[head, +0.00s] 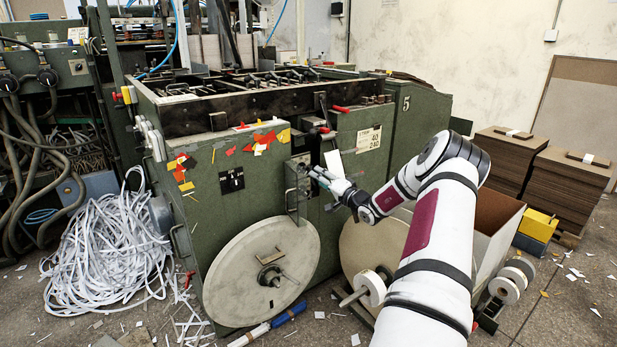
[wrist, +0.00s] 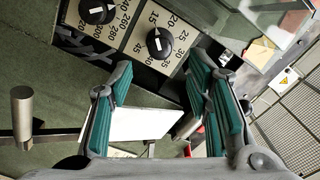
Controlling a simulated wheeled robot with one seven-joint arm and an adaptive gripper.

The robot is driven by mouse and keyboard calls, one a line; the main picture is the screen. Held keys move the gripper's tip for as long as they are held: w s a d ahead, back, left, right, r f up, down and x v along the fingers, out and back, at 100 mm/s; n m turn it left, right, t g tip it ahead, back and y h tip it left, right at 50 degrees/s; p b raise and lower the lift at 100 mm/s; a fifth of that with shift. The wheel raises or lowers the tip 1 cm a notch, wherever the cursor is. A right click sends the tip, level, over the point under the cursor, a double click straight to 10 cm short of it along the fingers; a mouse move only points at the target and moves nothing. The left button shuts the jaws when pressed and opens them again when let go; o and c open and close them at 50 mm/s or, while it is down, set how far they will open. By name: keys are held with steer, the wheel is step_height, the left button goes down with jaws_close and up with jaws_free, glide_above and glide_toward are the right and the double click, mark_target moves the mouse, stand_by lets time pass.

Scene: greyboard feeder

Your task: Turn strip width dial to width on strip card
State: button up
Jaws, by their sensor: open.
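A black dial (wrist: 160,42) with a white mark sits on a pale scale numbered from 15 upward in the wrist view. Its exact setting is too small to read. A second black dial (wrist: 97,11) has numbers in the 200s and 300s. A pale card (head: 370,139) on the green machine front reads 40 and 240. My gripper (head: 322,178) is at the machine front, left of and below that card. In the wrist view my gripper (wrist: 160,74) has its teal fingers wide apart, with the first dial beyond their tips. Nothing is held.
A white plate (wrist: 142,124) shows behind the fingers, and a metal post (wrist: 22,112) stands at left. A large pale reel (head: 240,270) is below the gripper. A tangle of white strips (head: 105,245) lies at left. Brown board stacks (head: 570,178) stand at right.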

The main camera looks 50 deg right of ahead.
steer(key=b+x, duration=0.1)
steer(key=x, duration=0.5)
steer(key=shift+w, duration=0.4)
jaws_close()
